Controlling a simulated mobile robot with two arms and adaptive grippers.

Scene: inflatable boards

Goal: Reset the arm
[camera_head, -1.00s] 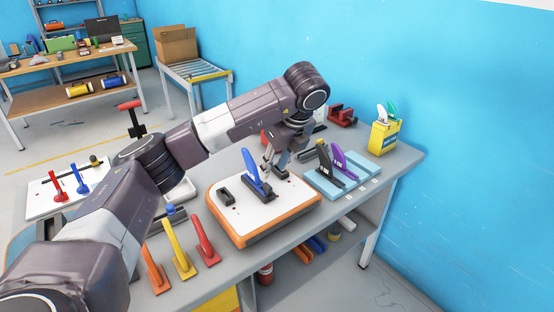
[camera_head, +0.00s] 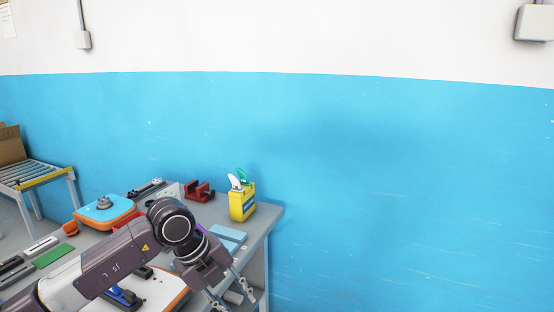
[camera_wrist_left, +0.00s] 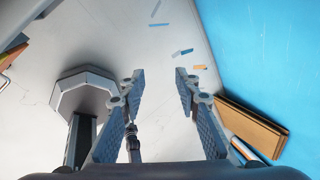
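My left arm comes in from the lower left in the head view. Its gripper (camera_head: 230,296) hangs low at the right end of the workbench, beside the white-and-orange board (camera_head: 172,292). In the left wrist view the left gripper (camera_wrist_left: 158,84) has its two fingers apart with nothing between them. A blue-handled part (camera_head: 122,297) shows on the board, partly hidden by my arm and cut by the frame. My right gripper is in neither view.
On the bench (camera_head: 262,219) stand a yellow container (camera_head: 242,206) with white and green handles, a red part (camera_head: 199,191), an orange board with a blue top (camera_head: 103,212) and a light blue board (camera_head: 229,236). A blue wall lies behind. Floor shows in the wrist view, with a brown panel (camera_wrist_left: 250,126) at right.

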